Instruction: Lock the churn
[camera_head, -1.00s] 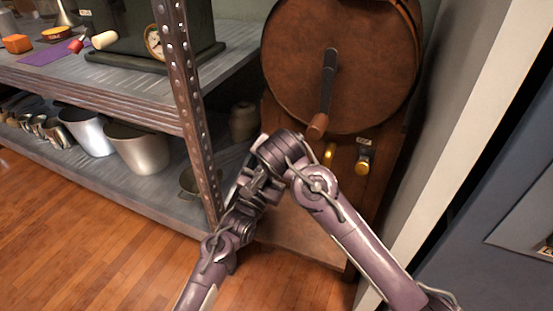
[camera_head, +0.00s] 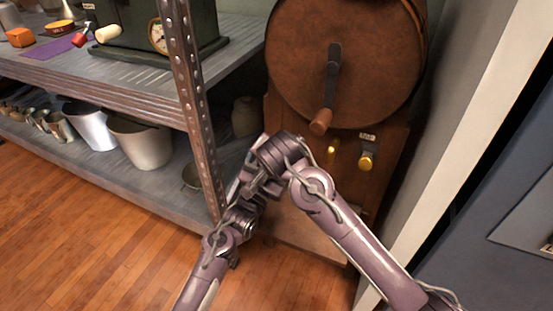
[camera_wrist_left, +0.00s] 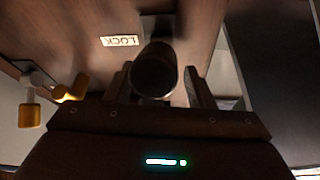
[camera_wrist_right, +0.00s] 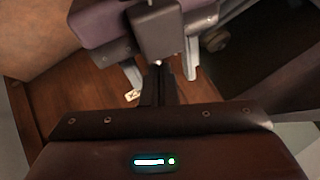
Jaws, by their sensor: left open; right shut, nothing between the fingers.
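The churn is a brown round drum (camera_head: 345,70) on a wooden stand, with a dark crank arm (camera_head: 332,70) ending in a brown handle (camera_head: 320,122). Below it are a yellow peg (camera_head: 330,151) and a gold knob (camera_head: 366,161) under a small label (camera_head: 367,136). In the left wrist view the label (camera_wrist_left: 120,41) reads LOCK, turned over. My left gripper (camera_wrist_left: 155,80) is open, its fingers either side of a dark round-ended piece (camera_wrist_left: 155,68); I cannot tell whether they touch it. My right gripper (camera_wrist_right: 158,82) is shut and empty, near a purple arm link. In the head view my arms hide both fingertips.
A metal shelf (camera_head: 100,75) with pots (camera_head: 142,143) and a clock (camera_head: 157,37) stands left, its upright (camera_head: 190,100) close to my arms. A pale wall (camera_head: 460,150) borders the churn on the right. The wooden floor (camera_head: 90,225) is clear at front left.

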